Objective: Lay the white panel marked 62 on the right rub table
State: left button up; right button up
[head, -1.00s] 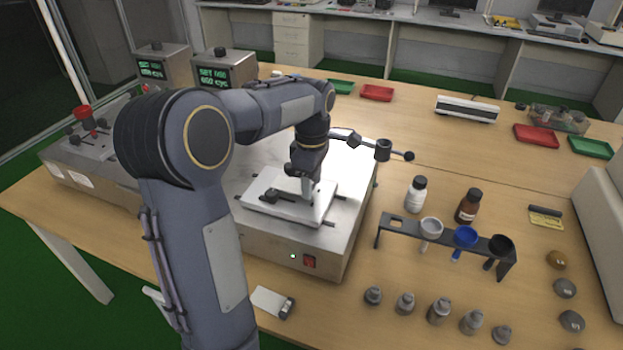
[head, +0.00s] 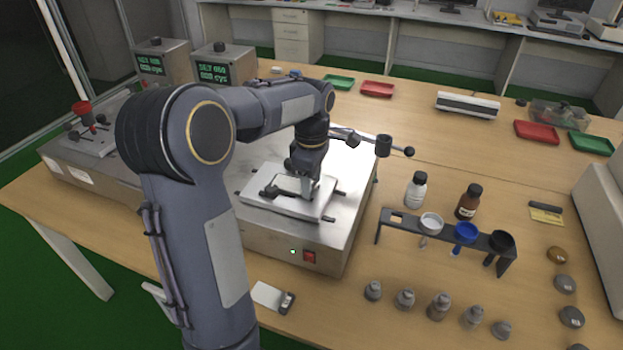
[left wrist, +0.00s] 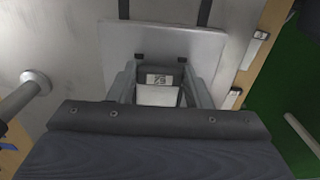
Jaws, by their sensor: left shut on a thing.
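The right rub table (head: 345,205) is a grey box with a raised white plate (head: 262,203) on top; the plate also shows in the left wrist view (left wrist: 205,45). My left gripper (head: 310,190) points down over this plate, shut on the white panel. In the left wrist view the white panel (left wrist: 160,96) lies between the fingers of my left gripper (left wrist: 160,88), with a small label on a grey end that reads like 62 upside down. The panel is low over the plate; whether it touches is hard to tell. My right gripper is not in view.
A lever with a ball end (head: 409,152) sticks out over the rub table's right side. Another white panel (head: 268,295) with a grey end lies at the bench front. A black rack (head: 400,229) with cups and several grey weights stand to the right. The left rub table (head: 62,165) is behind my arm.

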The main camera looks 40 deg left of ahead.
pick_arm(q)
jog(key=shift+f, duration=0.15)
jog(key=o, duration=1)
jog(key=shift+o, duration=0.2)
jog(key=shift+r+p, duration=3.4)
jog(key=shift+r, duration=0.15)
